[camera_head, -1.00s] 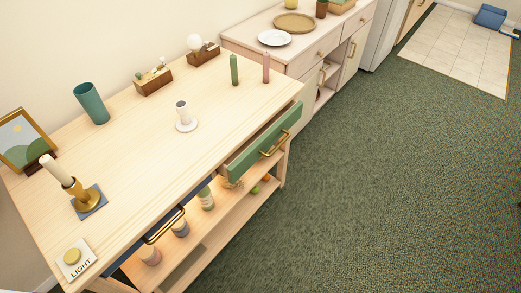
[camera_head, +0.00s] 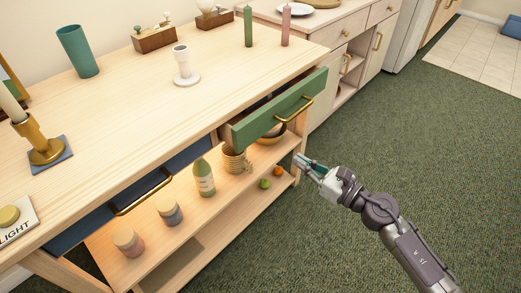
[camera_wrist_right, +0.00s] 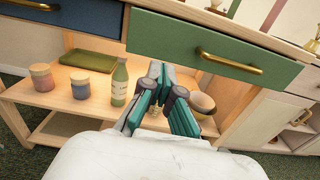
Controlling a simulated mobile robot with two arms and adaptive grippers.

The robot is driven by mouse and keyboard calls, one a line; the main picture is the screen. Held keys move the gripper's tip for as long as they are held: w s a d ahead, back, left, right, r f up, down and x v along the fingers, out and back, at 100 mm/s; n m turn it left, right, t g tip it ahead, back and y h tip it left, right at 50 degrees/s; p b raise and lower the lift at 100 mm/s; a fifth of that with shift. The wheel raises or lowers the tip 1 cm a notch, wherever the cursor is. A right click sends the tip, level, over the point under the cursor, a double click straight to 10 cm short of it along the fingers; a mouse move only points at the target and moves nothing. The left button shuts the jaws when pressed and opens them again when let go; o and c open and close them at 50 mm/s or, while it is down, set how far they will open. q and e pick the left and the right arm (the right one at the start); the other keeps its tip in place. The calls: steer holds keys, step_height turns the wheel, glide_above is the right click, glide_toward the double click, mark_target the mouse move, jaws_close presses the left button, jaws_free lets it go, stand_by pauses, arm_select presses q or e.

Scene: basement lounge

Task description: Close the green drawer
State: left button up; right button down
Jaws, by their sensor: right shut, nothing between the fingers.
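The green drawer (camera_head: 278,112) is pulled open from the right half of the wooden table, with a brass bar handle (camera_head: 294,110) on its front. In the right wrist view the green drawer front (camera_wrist_right: 172,38) and its brass handle (camera_wrist_right: 228,61) lie ahead of and above the fingers. My right gripper (camera_head: 299,160) is shut and empty, low in front of the drawer and below its handle, apart from it. It also shows in the right wrist view (camera_wrist_right: 160,72), its fingertips just below the drawer front's lower edge. My left gripper is not in view.
A blue drawer (camera_head: 100,215) sits left of the green one. The lower shelf (camera_head: 225,205) holds jars, a green bottle (camera_head: 203,177), a basket and small fruits. Candles, a cup and a teal vase stand on the tabletop (camera_head: 130,110). Green carpet (camera_head: 440,150) at right is clear.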

glide_toward(253, 131)
steer(key=shift+n, duration=0.3)
steer(key=x, duration=0.6)
steer(key=shift+d+f, duration=0.1)
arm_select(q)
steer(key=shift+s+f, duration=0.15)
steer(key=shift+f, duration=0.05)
arm_select(e)
steer(key=shift+x, duration=0.8)
